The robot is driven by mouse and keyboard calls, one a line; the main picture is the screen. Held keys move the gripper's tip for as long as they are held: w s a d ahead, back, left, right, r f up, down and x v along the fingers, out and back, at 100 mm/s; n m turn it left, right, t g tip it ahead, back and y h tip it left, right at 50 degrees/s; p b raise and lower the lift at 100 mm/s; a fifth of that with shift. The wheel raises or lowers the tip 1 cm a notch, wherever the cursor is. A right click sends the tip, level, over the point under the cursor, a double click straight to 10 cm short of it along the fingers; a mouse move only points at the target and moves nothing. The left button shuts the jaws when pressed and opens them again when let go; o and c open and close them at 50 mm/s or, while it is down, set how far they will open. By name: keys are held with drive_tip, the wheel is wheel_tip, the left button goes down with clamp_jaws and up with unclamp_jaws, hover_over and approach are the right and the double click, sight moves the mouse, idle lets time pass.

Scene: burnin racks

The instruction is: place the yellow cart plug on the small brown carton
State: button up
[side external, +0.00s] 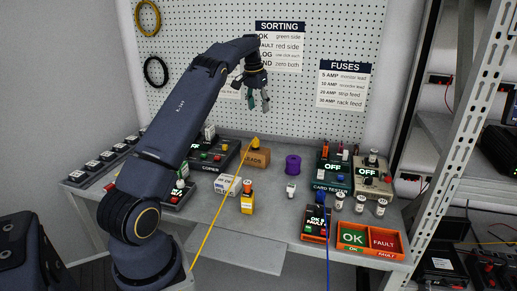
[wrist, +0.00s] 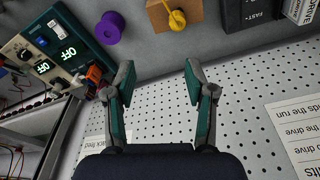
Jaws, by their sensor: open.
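The small brown carton (side external: 262,159), with dark lettering on its front, stands toward the back of the bench. The yellow cart plug (side external: 255,142) rests on top of it, with its yellow cable running down to the front left. In the wrist view the plug (wrist: 177,20) lies on the carton's brown top (wrist: 157,14), at the upper edge. My gripper (side external: 257,103) is raised in front of the pegboard, above and apart from the plug and carton. In the wrist view its fingers (wrist: 158,78) are spread, with nothing between them.
A purple spool (side external: 292,164) stands right of the carton, and a dark device (side external: 215,152) is to its left. A card tester (side external: 330,178) and an orange OK/FAULT tray (side external: 368,255) are farther right.

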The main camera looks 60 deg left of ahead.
drive_tip(key=s+d+r+m+t, duration=0.1)
drive_tip(key=s+d+r, duration=0.25)
drive_tip(key=d, duration=0.45)
drive_tip(key=s+d+r, duration=0.2)
drive_tip(key=d+r, duration=0.3)
drive_tip(key=d, duration=0.4)
drive_tip(key=s+d+r+m+t, duration=0.1)
drive_tip(key=s+d+r, duration=0.25)
drive_tip(key=d, duration=0.45)
drive_tip(key=s+d+f+m+t, duration=0.1)
drive_tip(key=s+d+f, duration=0.3)
drive_tip(key=s+d, duration=0.2)
drive_tip(key=s+d+f+m, duration=0.1)
drive_tip(key=s+d+f, duration=0.3)
drive_tip(key=s+d, duration=0.3)
drive_tip(key=s, duration=0.3)
drive_tip(key=shift+s+d+m+t+h, duration=0.2)
drive_tip(key=shift+s+m+t+h, duration=0.1)
drive_tip(key=shift+s+t, duration=0.1)
